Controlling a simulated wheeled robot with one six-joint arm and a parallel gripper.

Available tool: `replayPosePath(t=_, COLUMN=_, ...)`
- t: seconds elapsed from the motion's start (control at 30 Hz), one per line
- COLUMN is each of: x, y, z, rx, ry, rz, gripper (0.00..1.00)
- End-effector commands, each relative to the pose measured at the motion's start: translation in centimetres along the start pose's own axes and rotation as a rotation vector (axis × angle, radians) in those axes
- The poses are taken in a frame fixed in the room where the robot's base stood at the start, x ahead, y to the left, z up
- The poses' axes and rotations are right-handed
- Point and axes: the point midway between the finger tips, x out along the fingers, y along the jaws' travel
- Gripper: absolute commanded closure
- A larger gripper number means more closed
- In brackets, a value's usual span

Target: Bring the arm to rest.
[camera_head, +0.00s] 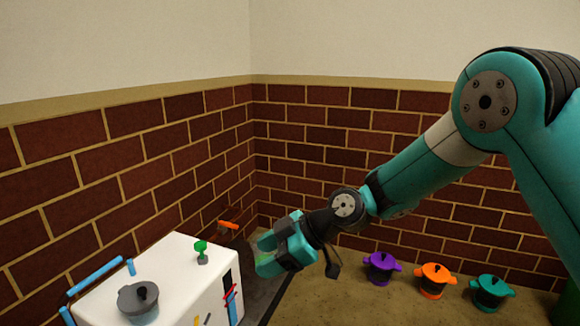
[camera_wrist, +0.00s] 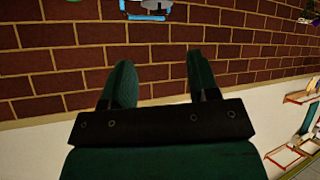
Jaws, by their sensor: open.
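My teal arm comes in from the right in the head view and reaches down to the left. My gripper (camera_head: 264,256) hangs in the air just right of the white cabinet, its fingers pointing left. In the wrist view, my gripper (camera_wrist: 160,82) shows two dark green fingers spread apart with nothing between them.
A white cabinet (camera_head: 185,270) at lower left bears a grey pot (camera_head: 138,302) and a small green item (camera_head: 201,250). Purple (camera_head: 380,268), orange (camera_head: 434,280) and teal (camera_head: 489,292) pots stand in a row at right. Brick walls (camera_head: 330,130) close off the back.

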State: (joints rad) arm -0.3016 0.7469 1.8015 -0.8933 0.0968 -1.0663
Motion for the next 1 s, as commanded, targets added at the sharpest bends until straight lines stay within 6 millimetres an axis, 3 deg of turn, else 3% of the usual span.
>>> replayPosePath(t=0.03, x=-2.5, y=-1.2, z=-1.4, rx=0.062, ry=-0.046, rz=-0.004, gripper=0.45)
replayPosePath(t=0.1, x=-5.4, y=-3.3, z=-2.5, rx=0.17, ry=-0.118, rz=-0.01, gripper=0.45)
replayPosePath(t=0.3, x=-13.2, y=-10.6, z=-3.7, rx=0.501, ry=-0.32, rz=0.03, gripper=0.45)
replayPosePath(t=0.5, x=-18.4, y=-17.5, z=-3.0, rx=0.777, ry=-0.466, rz=0.11, gripper=0.45)
replayPosePath(t=0.73, x=-22.0, y=-23.9, z=-1.3, rx=1.022, ry=-0.575, rz=0.213, gripper=0.45)
replayPosePath(t=0.77, x=-22.4, y=-24.7, z=-1.1, rx=1.052, ry=-0.587, rz=0.228, gripper=0.45)
replayPosePath(t=1.0, x=-26.0, y=-23.6, z=-6.4, rx=1.056, ry=-0.59, rz=0.224, gripper=0.45)
